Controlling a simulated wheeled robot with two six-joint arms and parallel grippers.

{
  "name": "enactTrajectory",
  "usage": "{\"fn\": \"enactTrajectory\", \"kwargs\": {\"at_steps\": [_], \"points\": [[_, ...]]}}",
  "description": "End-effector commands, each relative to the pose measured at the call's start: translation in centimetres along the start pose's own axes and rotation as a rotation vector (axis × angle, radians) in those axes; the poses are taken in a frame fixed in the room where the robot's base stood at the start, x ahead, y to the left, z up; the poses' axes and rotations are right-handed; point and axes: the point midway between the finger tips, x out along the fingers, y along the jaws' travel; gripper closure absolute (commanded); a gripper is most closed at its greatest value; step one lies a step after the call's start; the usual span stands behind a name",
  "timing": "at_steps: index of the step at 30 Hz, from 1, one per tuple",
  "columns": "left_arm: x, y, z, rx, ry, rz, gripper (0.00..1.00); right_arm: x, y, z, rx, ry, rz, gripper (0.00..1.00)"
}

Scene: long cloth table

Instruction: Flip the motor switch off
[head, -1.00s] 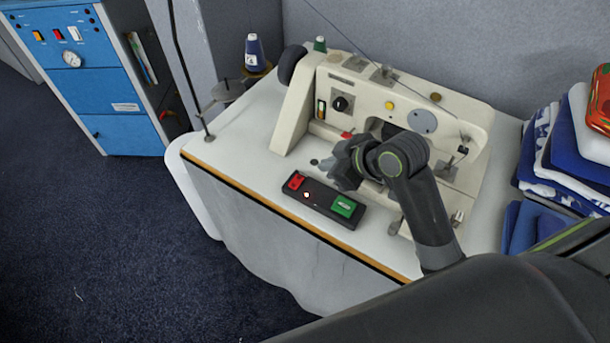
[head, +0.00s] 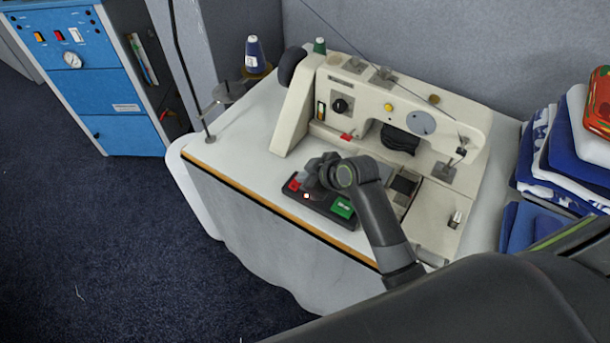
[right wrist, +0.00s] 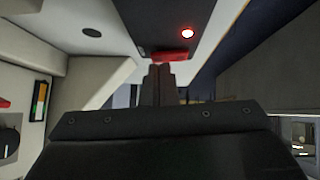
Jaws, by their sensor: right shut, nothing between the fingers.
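The motor switch is a dark box (head: 325,209) on the white table, with a red button (head: 293,184) at its left end and a green button (head: 343,207) at its right end. A small light (head: 306,196) between them glows. My right gripper (head: 304,180) is over the red end of the box, fingers shut and empty. In the right wrist view the shut fingertips (right wrist: 159,72) are right at the red button (right wrist: 172,57), and the lamp (right wrist: 187,33) glows red. I cannot tell whether they touch it. My left gripper is not in view.
A cream sewing machine (head: 365,100) stands behind the switch box. A thread stand with a blue spool (head: 254,54) is at the table's back left. Folded cloths (head: 560,150) are piled at the right. The table's left part is clear.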

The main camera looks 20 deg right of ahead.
Motion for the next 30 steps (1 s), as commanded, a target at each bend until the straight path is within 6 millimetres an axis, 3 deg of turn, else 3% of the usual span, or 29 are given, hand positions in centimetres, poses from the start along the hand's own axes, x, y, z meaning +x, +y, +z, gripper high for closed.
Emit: {"fn": "enactTrajectory", "kwargs": {"at_steps": [21, 30], "points": [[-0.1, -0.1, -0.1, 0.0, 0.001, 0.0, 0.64, 0.5, 0.1, 0.6, 0.0, -0.002, -0.001, 1.0], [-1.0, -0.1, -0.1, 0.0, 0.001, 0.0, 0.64, 0.2, -0.9, 0.3, 0.004, -0.003, -0.005, 1.0]]}}
